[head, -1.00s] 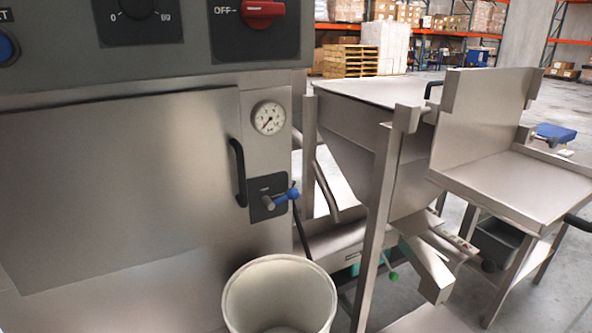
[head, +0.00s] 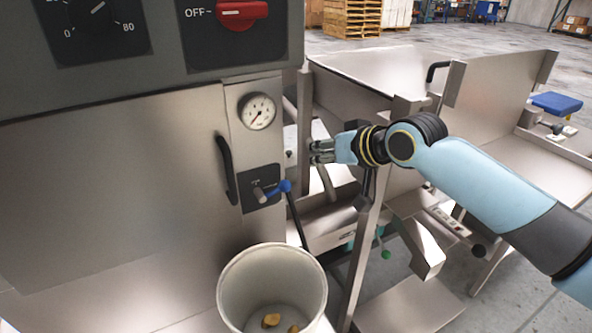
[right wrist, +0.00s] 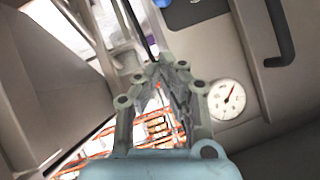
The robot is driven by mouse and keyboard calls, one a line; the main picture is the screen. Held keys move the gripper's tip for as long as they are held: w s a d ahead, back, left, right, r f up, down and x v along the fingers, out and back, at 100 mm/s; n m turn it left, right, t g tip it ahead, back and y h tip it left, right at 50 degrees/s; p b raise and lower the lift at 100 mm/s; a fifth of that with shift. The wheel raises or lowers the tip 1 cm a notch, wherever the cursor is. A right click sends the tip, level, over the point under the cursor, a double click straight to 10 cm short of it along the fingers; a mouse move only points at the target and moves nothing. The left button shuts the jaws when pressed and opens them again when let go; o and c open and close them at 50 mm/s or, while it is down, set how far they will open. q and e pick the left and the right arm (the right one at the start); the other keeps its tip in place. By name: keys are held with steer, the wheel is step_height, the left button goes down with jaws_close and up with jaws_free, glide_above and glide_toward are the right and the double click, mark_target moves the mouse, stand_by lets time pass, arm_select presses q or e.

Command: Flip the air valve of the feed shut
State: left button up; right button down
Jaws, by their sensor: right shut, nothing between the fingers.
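The air valve has a blue lever (head: 283,186) on a dark plate (head: 262,188), low on the steel cabinet front. The lever points right, roughly level and slightly upward from its grey stub. My right gripper (head: 312,152) is up and to the right of the lever, apart from it, in front of the gap beside the cabinet. Its fingers are shut with nothing between them. In the right wrist view the gripper (right wrist: 156,72) shows its fingers together, with part of the dark plate (right wrist: 187,12) beyond. My left gripper is not in view.
A pressure gauge (head: 257,111) is above the valve, and a black door handle (head: 226,168) is left of it. A white bucket (head: 272,285) with a few yellowish pieces inside stands below. A steel hopper (head: 345,82) and its frame post are close around my right arm.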

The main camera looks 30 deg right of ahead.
steer(key=w+f, duration=0.2)
steer(key=w+a+f, duration=0.1)
steer(key=w+f, duration=0.1)
steer(key=w+a+f, duration=0.1)
steer(key=w+f, duration=0.1)
steer(key=f, duration=0.1)
arm_select(q)
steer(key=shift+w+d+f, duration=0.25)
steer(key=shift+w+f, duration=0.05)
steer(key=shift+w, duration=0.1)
steer(key=shift+b, duration=0.3)
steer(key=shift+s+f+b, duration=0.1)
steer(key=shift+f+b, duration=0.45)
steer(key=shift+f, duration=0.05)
arm_select(e)
steer(key=shift+d+f, duration=0.35)
steer(key=shift+f, duration=0.25)
steer(key=shift+d+f, duration=0.3)
steer(key=shift+f, duration=0.3)
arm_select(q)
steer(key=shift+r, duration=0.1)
arm_select(e)
steer(key=shift+r, duration=0.15)
